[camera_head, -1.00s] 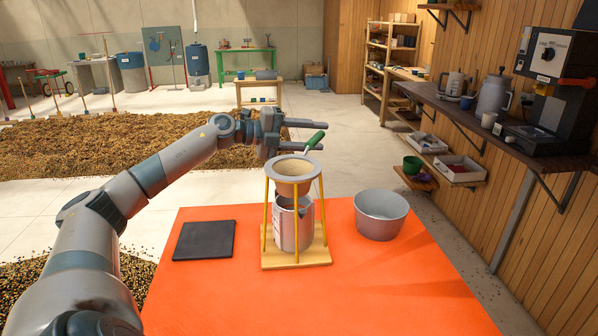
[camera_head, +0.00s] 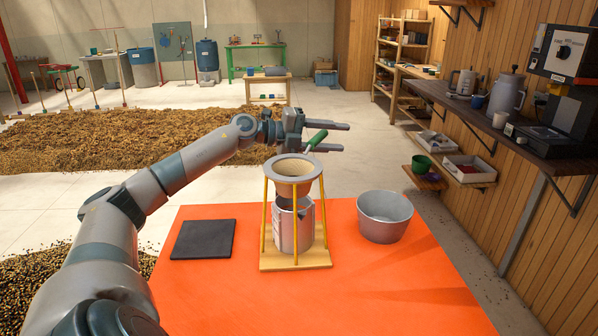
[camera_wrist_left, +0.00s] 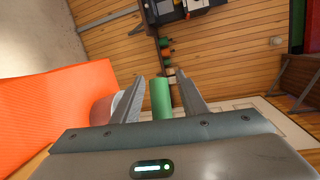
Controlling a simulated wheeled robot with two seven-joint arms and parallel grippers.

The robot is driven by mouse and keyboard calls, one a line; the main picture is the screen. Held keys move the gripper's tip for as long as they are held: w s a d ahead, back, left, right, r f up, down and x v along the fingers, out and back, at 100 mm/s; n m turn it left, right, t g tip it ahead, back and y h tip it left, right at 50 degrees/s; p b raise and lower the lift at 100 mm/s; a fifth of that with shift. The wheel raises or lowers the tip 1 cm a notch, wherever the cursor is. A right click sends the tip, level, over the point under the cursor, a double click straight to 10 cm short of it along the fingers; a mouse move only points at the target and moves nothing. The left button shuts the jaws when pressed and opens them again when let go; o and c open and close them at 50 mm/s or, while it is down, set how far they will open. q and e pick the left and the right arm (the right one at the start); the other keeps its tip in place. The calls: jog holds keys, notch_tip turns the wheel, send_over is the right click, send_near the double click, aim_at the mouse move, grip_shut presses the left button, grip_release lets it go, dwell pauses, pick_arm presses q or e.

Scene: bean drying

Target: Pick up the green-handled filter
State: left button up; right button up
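The filter (camera_head: 293,168) is a tan cone sitting in the round grey ring of a yellow-legged stand (camera_head: 265,225). Its green handle (camera_head: 317,138) sticks up toward the back right. My left gripper (camera_head: 341,138) is open at the handle, with its fingers reaching past it to the right. In the left wrist view the green handle (camera_wrist_left: 161,98) stands between the two open fingers, with gaps on both sides. A metal jug (camera_head: 288,226) stands on the stand's base under the filter. My right gripper is not in view.
A grey metal bowl (camera_head: 385,216) is right of the stand on the orange table (camera_head: 350,300). A flat black square (camera_head: 203,239) lies to its left. The table's front area is clear. A wooden wall with a shelf (camera_head: 470,120) of appliances runs along the right.

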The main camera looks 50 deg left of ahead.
pick_arm(q)
jog(key=shift+w+d, duration=0.1)
jog(key=c, duration=1)
grip_shut()
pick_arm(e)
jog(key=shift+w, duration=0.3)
pick_arm(q)
jog(key=shift+r, duration=0.2)
notch_tip(320, 180, up, 18)
jog(key=b, duration=0.1)
jog(key=shift+f+b, duration=0.2)
jog(key=shift+b, duration=0.15)
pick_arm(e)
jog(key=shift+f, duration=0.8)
